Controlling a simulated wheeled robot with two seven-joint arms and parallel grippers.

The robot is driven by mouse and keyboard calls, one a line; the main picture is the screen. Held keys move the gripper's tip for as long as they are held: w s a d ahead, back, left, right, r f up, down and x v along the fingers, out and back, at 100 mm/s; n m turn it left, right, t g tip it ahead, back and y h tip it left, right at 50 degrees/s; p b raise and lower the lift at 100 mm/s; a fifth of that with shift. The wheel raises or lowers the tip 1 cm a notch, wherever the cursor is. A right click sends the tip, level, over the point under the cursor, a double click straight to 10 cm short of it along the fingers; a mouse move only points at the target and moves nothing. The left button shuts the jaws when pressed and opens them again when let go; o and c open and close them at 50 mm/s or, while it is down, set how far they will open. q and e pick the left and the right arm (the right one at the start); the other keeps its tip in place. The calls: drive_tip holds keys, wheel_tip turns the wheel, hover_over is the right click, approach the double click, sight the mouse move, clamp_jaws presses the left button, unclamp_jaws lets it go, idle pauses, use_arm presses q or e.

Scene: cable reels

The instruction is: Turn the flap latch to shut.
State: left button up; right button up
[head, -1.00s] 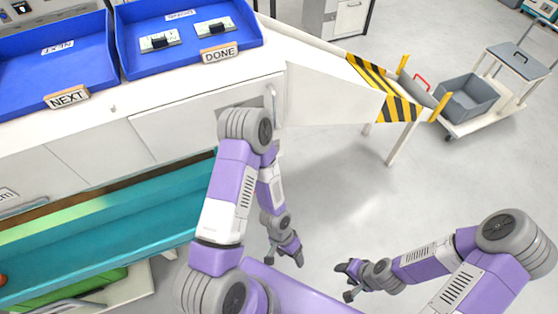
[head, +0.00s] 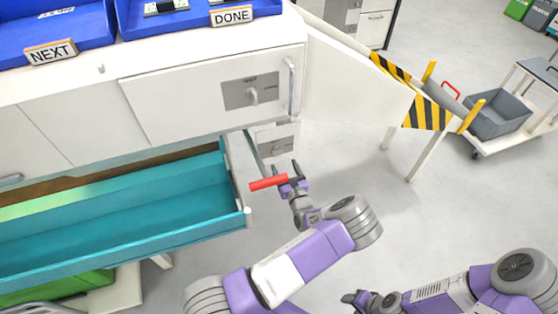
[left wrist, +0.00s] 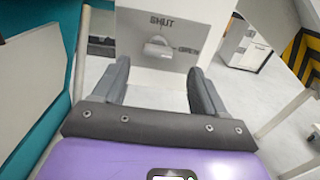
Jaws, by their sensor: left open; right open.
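In the left wrist view, a grey latch knob (left wrist: 158,48) sits on a plate marked SHUT above and OPEN at the right. My left gripper (left wrist: 160,80) is open and empty, its fingers on either side below the plate, apart from the knob. In the head view, a plate with a small latch (head: 275,143) shows on a white box beyond my left gripper (head: 282,169). A second plate with a handle (head: 253,95) is on the white panel above. I cannot tell the latch's exact setting. My right gripper (head: 360,298) is open at the bottom, partly cut off.
An open teal drawer (head: 130,225) lies left of my left gripper. A red bar (head: 268,183) shows beside that gripper; its attachment is unclear. Blue trays (head: 85,35) stand on the counter. A striped chute (head: 425,112) is at right.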

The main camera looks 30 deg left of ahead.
sight(278, 155)
use_arm(q)
drive_tip(key=b+x, duration=0.2)
drive_tip(key=x, duration=0.4)
drive_tip(key=shift+w+a, duration=0.1)
drive_tip(key=shift+a, duration=0.25)
drive_tip(key=c, duration=1.1)
drive_tip(key=shift+o, duration=0.2)
